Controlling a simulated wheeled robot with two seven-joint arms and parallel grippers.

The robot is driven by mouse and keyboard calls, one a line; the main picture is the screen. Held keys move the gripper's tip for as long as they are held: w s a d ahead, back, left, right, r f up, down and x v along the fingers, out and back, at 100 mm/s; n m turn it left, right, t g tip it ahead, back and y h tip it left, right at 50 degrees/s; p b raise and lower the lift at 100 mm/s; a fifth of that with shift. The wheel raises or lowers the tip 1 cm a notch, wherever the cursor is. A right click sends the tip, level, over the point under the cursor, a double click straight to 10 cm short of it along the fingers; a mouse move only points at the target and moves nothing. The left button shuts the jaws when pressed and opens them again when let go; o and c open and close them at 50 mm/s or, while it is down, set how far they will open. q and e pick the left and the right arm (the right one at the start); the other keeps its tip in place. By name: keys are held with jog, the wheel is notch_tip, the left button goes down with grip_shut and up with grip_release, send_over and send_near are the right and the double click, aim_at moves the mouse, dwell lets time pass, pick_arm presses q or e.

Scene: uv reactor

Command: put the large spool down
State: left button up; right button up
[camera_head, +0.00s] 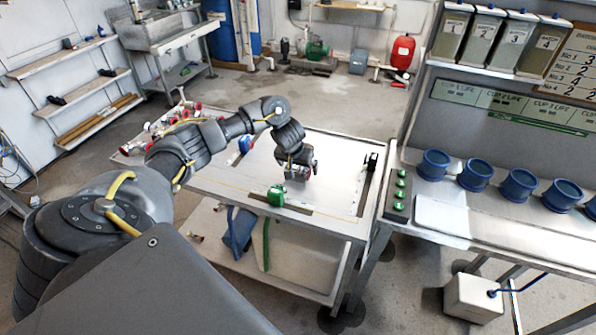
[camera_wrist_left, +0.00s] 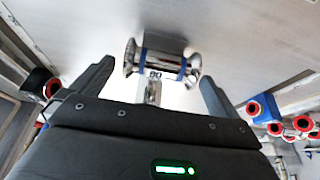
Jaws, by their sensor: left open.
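The large spool (camera_wrist_left: 163,62) is a shiny metal piece with flared ends, blue bands and a label reading 80. It lies between the spread fingers of my left gripper (camera_wrist_left: 155,85) in the left wrist view, with a visible gap at each finger. In the head view my left gripper (camera_head: 297,174) is low over the metal work table (camera_head: 335,190), and the spool is mostly hidden by it. The spool appears to rest on the table top. My right gripper is not in view.
A green fitting (camera_head: 276,195) sits at the table's front edge and a blue piece (camera_head: 244,145) at its left. Several red-ended spools (camera_head: 185,112) lie at the far left. A black upright part (camera_head: 370,163) stands at the right. A bench with blue cups (camera_head: 434,164) is farther right.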

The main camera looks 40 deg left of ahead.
aim_at(300, 170)
pick_arm(q)
jog(key=x, duration=0.3)
jog(key=shift+r, duration=0.1)
jog(key=shift+c, duration=0.6)
jog(key=c, duration=1.2)
jog(key=shift+r, duration=0.15)
jog(key=shift+r, duration=0.6)
jog(key=v, duration=0.2)
jog(key=d+v, duration=0.1)
jog(key=v, duration=0.1)
jog(key=shift+w+r+p, duration=0.15)
jog(key=shift+w+p, duration=0.1)
jog(key=shift+p, duration=0.15)
jog(key=s+d+r+p, duration=0.7)
jog(key=s+d+p, duration=0.1)
jog(key=d+p, duration=0.1)
jog(key=shift+r, duration=0.35)
